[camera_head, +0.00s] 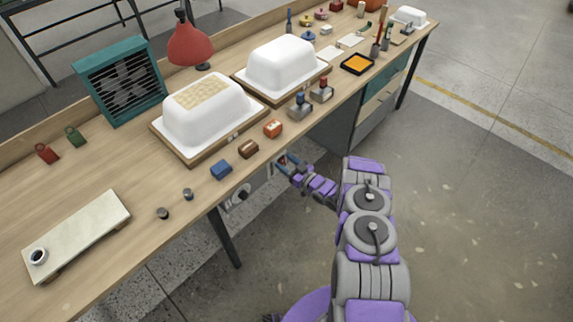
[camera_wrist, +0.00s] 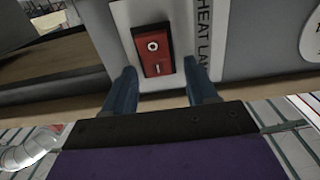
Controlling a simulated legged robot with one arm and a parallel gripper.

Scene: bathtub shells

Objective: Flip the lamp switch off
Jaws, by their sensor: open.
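The lamp switch (camera_wrist: 153,50) is a red rocker marked with a circle and a bar, set in a light plate beside lettering that reads "HEAT LA", the rest cut off. In the wrist view my gripper (camera_wrist: 162,84) is open, with one blue finger to each side of the switch's lower part and nothing between them. I cannot tell which side of the rocker is pressed in. In the head view my gripper (camera_head: 284,163) is at the front edge of the bench, and the switch cannot be made out there. The red lamp (camera_head: 190,46) stands at the back of the bench.
The wooden bench (camera_head: 130,170) holds two white tub shells (camera_head: 205,110) (camera_head: 282,65), a teal fan box (camera_head: 120,80) and small blocks (camera_head: 248,149) near its front edge. A dark bench leg (camera_head: 226,238) stands left of my gripper. Floor on the right is clear.

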